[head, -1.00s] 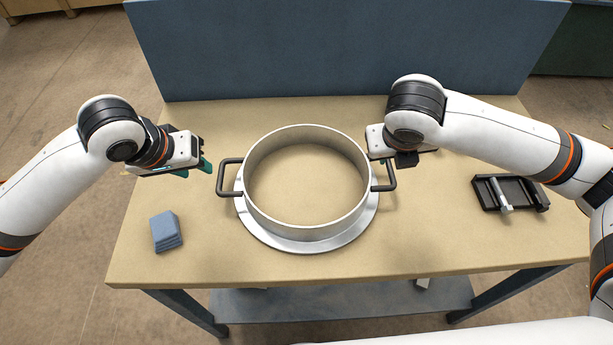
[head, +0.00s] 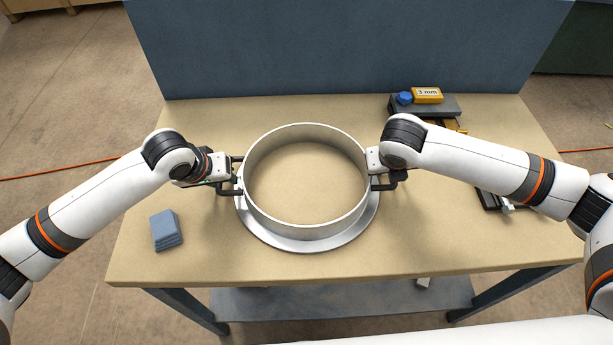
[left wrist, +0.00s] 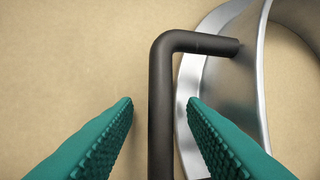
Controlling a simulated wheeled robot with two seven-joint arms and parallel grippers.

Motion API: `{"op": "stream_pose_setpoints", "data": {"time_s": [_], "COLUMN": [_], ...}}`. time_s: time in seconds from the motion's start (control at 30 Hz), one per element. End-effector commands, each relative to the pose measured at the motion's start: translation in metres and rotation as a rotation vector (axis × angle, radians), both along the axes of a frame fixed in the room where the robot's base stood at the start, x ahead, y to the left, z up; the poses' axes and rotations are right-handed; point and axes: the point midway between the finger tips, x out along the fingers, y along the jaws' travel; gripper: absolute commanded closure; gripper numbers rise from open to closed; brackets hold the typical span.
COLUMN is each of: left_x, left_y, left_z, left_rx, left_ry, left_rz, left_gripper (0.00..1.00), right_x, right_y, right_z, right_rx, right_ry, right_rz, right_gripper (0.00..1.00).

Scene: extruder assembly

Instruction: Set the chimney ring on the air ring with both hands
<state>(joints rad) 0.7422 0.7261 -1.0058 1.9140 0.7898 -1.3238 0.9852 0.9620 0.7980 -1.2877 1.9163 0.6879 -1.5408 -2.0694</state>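The chimney ring (head: 305,218), a tall grey metal cylinder with black side handles, stands in the middle of the table. The air ring (head: 300,246), a flat silver ring, shows below it, mostly at the front; whether the two touch is unclear. My left gripper (head: 232,182) is at the left handle. In the left wrist view, its green fingers (left wrist: 160,106) are apart, with the black handle (left wrist: 161,120) between them and a gap on both sides. My right gripper (head: 383,178) is at the right handle (head: 390,185); its fingers are hidden by the wrist.
Blue-grey pads (head: 166,230) are stacked at the left of the table. A dark block with a yellow "3 mm" box (head: 427,95) and a blue item stands at the back right. A black fixture (head: 492,201) lies partly behind my right arm. The front of the table (head: 300,268) is clear.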

Motion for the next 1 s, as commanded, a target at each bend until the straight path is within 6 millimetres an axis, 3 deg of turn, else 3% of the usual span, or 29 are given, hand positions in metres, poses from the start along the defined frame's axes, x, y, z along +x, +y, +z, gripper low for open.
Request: {"op": "stream_pose_setpoints", "data": {"time_s": [0.17,0.4,1.0], "left_x": [-0.0002,-0.0002,-0.0001], "left_y": [-0.0002,-0.0002,0.0000], "left_z": [0.0000,0.0002,0.0005], "left_rx": [0.000,-0.001,0.000], "left_ry": [0.000,0.000,0.000], "left_rz": [0.000,0.000,0.000], "left_gripper": [0.62,1.00,1.00], "right_x": [-0.0001,-0.0001,0.0000], "right_y": [0.0002,0.0002,0.0001], "right_z": [0.0000,0.0003,0.0007], "right_rx": [0.000,0.000,0.000], "right_ry": [0.000,0.000,0.000], "right_rz": [0.000,0.000,0.000], "right_gripper": [0.62,1.00,1.00]}}
